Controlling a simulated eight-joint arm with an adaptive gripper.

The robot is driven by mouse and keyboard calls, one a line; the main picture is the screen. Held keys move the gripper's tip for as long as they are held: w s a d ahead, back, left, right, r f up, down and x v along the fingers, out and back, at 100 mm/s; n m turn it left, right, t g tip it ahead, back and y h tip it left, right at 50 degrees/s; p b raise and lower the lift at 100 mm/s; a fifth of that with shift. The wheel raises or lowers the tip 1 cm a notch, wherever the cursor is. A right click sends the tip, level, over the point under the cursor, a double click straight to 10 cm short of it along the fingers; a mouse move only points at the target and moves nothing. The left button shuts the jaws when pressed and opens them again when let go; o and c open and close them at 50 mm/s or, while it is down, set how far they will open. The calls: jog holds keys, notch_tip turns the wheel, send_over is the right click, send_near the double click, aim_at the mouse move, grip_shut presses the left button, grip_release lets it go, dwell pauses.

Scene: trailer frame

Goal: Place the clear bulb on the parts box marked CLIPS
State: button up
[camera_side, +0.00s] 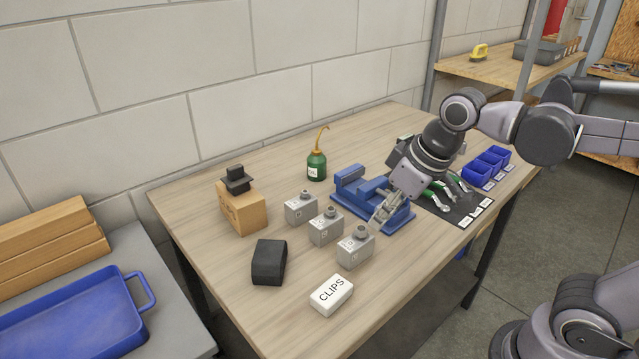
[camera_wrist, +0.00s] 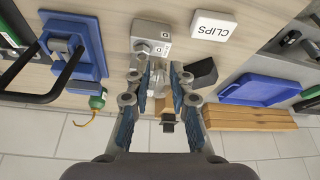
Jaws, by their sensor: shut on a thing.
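The white parts box marked CLIPS (camera_side: 331,295) lies on the workbench near its front edge, label up, with its top bare. It also shows at the top of the wrist view (camera_wrist: 212,27). My gripper (camera_side: 383,213) is left of and below my wrist in the side view, in front of the blue vise. In the wrist view my gripper (camera_wrist: 160,75) is shut on the clear bulb (camera_wrist: 159,79), a small transparent piece between the fingertips, partly hidden by them. The CLIPS box is apart from the gripper, to the lower left in the side view.
Bare bench (camera_side: 215,285) surrounds the CLIPS box.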

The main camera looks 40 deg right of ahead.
send_over(329, 289)
jog(key=s, duration=0.1)
jog(key=f, duration=0.6)
jog(key=shift+s+d+f, duration=0.1)
jog(key=shift+s+d, duration=0.05)
jog(key=shift+d, duration=0.1)
jog(key=shift+a+f, duration=0.1)
jog(key=shift+f, duration=1.95)
jog(key=shift+f, duration=0.1)
jog(key=o, duration=0.7)
jog(key=shift+o, duration=0.2)
jog(key=shift+v, duration=6)
jog(key=w+d+f+m+t, duration=0.2)
jog(key=d+f, duration=0.2)
jog(key=d, duration=1)
jog(key=shift+f+t+h, duration=0.2)
jog(key=shift+t+h, duration=0.1)
jog(key=shift+h, duration=0.1)
